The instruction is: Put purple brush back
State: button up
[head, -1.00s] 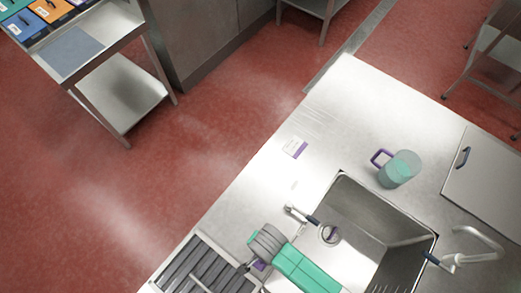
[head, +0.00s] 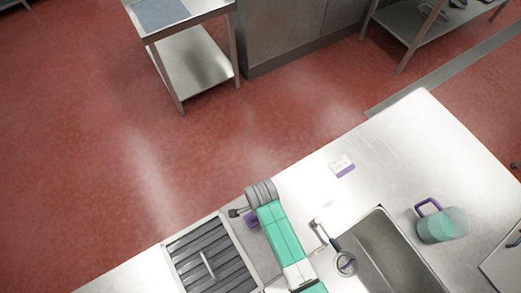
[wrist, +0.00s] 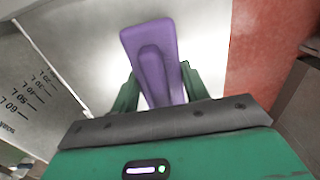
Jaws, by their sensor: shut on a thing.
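The purple brush (wrist: 150,50) stands out between the green fingers of my gripper (wrist: 158,88) in the wrist view. The gripper is shut on it, and the part low between the fingers is partly hidden by the gripper body. In the head view a small purple patch (head: 252,221) shows beside my wrist, over the counter near the slatted drain tray; it looks like part of the brush. My fingers are mostly hidden there. A white card with a purple strip (head: 342,167) lies on the counter, right of my arm.
The steel counter (head: 385,150) holds a slatted drain tray (head: 210,262), a sink (head: 385,250) with a tap beside my arm, and a clear jug with purple handle (head: 440,225). A steel trolley (head: 190,65) stands across open red floor (head: 90,150). A litre-marked container (wrist: 30,95) shows at left in the wrist view.

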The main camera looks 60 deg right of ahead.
jog(key=shift+w+d+f+b, duration=0.15)
jog(key=shift+w+f, duration=0.05)
jog(key=shift+f, duration=0.7)
jog(key=shift+w+d+f+b, duration=0.1)
jog(key=shift+w+f+b, duration=0.1)
jog(key=shift+f, duration=0.65)
jog(key=shift+f, duration=0.1)
jog(key=o, duration=1)
jog(key=shift+c, duration=0.2)
notch_tip(320, 180, up, 12)
jog(key=shift+r+p, duration=0.15)
jog(key=shift+p, duration=0.9)
